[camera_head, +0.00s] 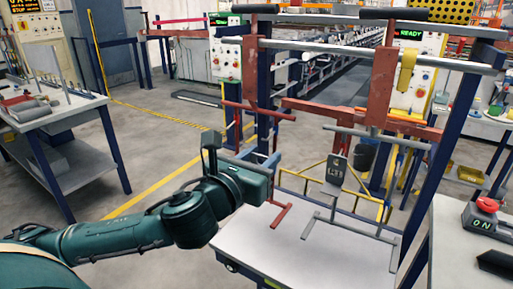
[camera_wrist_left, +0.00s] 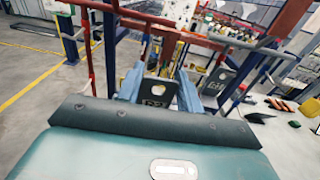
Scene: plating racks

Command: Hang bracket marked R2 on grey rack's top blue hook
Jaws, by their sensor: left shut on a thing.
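My left gripper (camera_head: 268,160) is at the left red-barred rack (camera_head: 258,108), in front of its lower part. In the left wrist view its two blue-grey fingers (camera_wrist_left: 160,90) are shut on a dark grey bracket marked R2 (camera_wrist_left: 154,92), with a hole near its top. In the head view the gripper mostly hides this bracket. The grey-barred rack (camera_head: 375,138) hangs to the right of the gripper. I cannot make out its top blue hook. My right gripper is not in view.
Another dark marked bracket (camera_head: 336,170) hangs upright right of my gripper, near yellow bars (camera_head: 300,183). A pale table (camera_head: 300,250) lies below. A box with a red button (camera_head: 487,206) stands on the right table. A workbench (camera_head: 55,110) is at far left.

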